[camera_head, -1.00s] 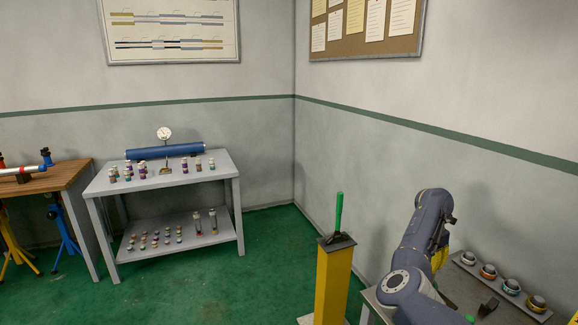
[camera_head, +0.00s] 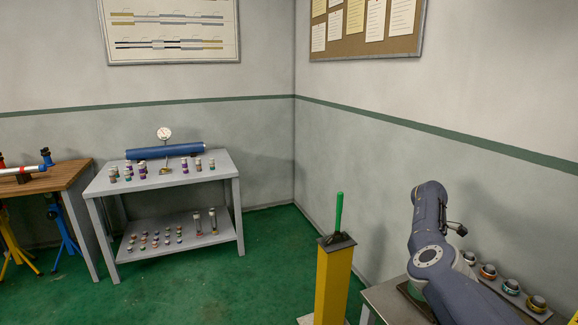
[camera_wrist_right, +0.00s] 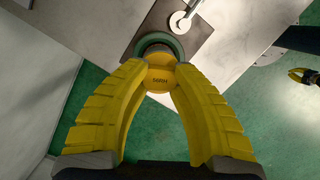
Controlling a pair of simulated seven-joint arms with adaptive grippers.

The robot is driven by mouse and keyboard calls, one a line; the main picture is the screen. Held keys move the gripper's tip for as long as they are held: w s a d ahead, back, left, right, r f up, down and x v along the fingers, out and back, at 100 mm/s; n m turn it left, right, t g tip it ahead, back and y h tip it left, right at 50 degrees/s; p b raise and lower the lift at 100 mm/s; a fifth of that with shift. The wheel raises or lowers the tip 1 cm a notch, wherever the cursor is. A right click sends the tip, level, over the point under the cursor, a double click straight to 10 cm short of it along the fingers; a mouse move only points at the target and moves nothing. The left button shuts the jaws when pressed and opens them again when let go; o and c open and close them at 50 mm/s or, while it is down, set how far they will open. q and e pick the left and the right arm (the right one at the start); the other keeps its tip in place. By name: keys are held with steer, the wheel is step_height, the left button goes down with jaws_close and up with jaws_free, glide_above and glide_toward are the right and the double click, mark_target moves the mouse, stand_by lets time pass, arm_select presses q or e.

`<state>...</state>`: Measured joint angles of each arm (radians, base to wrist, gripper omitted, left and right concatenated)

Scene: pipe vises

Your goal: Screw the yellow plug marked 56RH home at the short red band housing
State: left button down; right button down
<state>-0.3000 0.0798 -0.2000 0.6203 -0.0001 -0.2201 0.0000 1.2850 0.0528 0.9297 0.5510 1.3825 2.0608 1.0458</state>
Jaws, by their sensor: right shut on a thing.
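In the right wrist view, the yellow plug (camera_wrist_right: 160,82), its face marked 56RH, sits between the yellow fingertips of my right gripper (camera_wrist_right: 160,72), which is shut on it. Just beyond the plug is a round part with a green rim (camera_wrist_right: 158,41); I cannot tell whether they touch. In the head view the right gripper is hidden. A small yellow claw (camera_wrist_right: 303,76) at the right edge of the wrist view may be my left gripper; its opening is unclear. I cannot identify the short red band housing for sure.
In the head view, a rack (camera_head: 492,285) with several banded round fittings stands on the right table. A yellow post (camera_head: 335,275) with a green handle (camera_head: 339,212) stands left of it. A grey shelf table (camera_head: 210,172) at the back holds several small parts. Green floor between is clear.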

steer(key=shift+m, duration=1.1)
steer(key=shift+m+g+y, duration=0.3)
steer(key=shift+m+y, duration=0.1)
steer(key=shift+m, duration=0.7)
steer(key=c, duration=1.3)
jaws_free()
steer(key=shift+o, duration=0.2)
steer(key=shift+r, duration=1.1)
